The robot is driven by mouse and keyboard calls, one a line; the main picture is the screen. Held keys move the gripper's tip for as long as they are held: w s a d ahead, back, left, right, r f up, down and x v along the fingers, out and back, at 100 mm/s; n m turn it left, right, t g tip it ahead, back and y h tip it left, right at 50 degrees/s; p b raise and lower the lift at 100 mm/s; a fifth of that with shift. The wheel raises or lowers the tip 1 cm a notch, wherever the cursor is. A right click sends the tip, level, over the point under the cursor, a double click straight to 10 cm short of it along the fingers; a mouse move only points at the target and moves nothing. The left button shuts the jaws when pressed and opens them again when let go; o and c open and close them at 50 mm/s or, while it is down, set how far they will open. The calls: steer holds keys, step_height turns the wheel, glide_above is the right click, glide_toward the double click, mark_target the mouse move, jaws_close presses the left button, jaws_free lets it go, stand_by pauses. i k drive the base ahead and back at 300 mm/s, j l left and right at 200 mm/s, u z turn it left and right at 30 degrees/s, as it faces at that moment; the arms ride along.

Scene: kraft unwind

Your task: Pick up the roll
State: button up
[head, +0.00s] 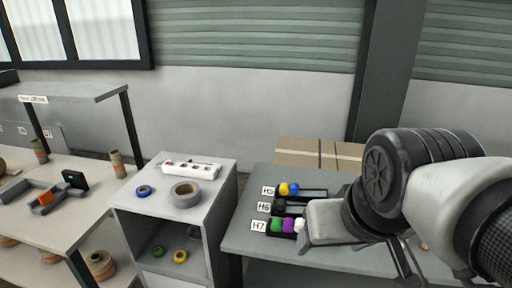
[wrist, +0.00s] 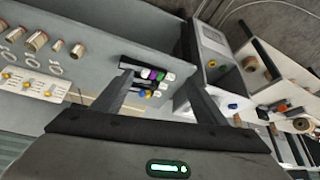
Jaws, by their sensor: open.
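The task's roll could be one of several. A grey tape roll (head: 186,194) lies flat on top of a grey cabinet (head: 222,178), beside a smaller blue roll (head: 145,191). A yellow roll (head: 180,256) and a green roll (head: 158,254) lie on the cabinet's shelf. In the wrist view, several brown cardboard rolls (wrist: 37,42) stand on the work table at the upper left. My gripper (wrist: 158,75) is open and empty, its two fingers apart over the table. It touches no roll. My arm hides much of the table's right side in the head view.
Racks with coloured balls (head: 289,189) and labels H5, H6, H7 sit on the grey-green table (head: 246,236). A white power strip (head: 192,169) lies on the cabinet. A bench (head: 50,229) at left holds brown rolls. Cardboard boxes (head: 297,152) stand behind the table.

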mark_target(281, 203)
steer(key=i+j+z, duration=0.25)
steer(key=i+j, duration=0.15)
steer(key=i+j+z, duration=0.25)
steer(key=j, duration=0.25)
steer(key=i, duration=0.1)
